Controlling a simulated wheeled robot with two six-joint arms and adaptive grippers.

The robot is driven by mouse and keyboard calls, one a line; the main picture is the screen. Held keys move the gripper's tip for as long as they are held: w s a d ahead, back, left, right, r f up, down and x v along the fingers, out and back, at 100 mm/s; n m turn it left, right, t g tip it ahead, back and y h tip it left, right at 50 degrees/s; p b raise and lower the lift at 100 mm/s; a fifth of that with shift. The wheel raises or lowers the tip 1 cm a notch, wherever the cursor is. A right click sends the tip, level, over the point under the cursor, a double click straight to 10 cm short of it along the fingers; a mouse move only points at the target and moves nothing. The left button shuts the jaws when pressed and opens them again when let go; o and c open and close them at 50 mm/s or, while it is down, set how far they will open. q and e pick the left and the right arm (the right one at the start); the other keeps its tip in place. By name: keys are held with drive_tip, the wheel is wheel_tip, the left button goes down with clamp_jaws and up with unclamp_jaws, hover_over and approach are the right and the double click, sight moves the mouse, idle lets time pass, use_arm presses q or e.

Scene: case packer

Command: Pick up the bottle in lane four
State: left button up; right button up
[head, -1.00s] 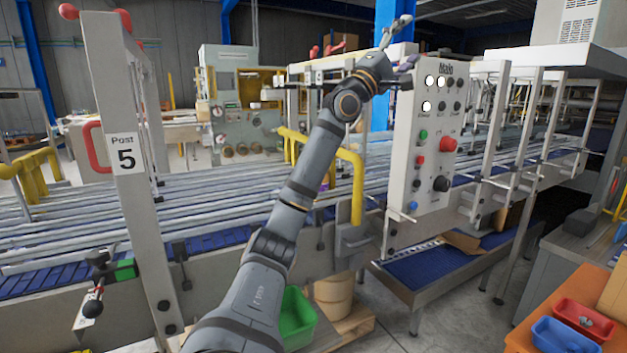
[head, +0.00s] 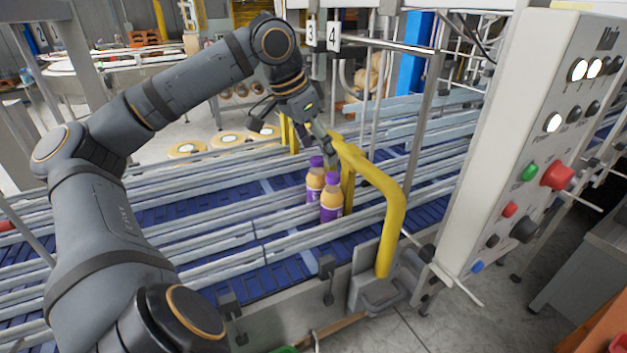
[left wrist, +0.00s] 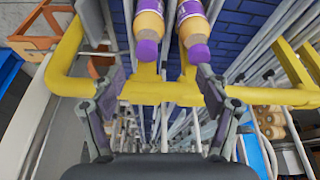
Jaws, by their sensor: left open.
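Two bottles with purple caps, tan contents and purple labels stand close together on the blue conveyor (head: 275,280): a nearer one (head: 331,205) and a farther one (head: 314,183). In the left wrist view they appear as a left bottle (left wrist: 148,25) and a right bottle (left wrist: 193,25), caps toward me. My left gripper (head: 326,150) is just above the caps in the head view. Its open fingers (left wrist: 162,88) spread wide in the wrist view, with nothing held. I cannot tell which bottle is in lane four. My right gripper is not in view.
Lane signs 3 (head: 311,35) and 4 (head: 333,37) hang above the rails. A yellow bent guard bar (head: 390,205) stands right beside the bottles. Metal guide rails run along the conveyor. A control panel (head: 530,150) stands at the right.

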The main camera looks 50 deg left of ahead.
sight(330, 175)
use_arm(q)
drive_tip(key=f, duration=0.1)
drive_tip(key=d+f, duration=0.1)
drive_tip(key=d+f+b, duration=0.1)
drive_tip(key=f, duration=0.1)
drive_tip(key=shift+w, duration=0.2)
drive_tip(key=x, duration=0.2)
drive_tip(key=shift+w+f+p, duration=0.3)
drive_tip(key=shift+w+p, duration=0.05)
drive_tip(key=shift+p, duration=0.05)
drive_tip(key=shift+d+x, duration=0.25)
drive_tip(key=shift+x, duration=0.95)
drive_tip(key=shift+a+f, duration=0.1)
drive_tip(key=shift+a, duration=0.1)
clamp_jaws()
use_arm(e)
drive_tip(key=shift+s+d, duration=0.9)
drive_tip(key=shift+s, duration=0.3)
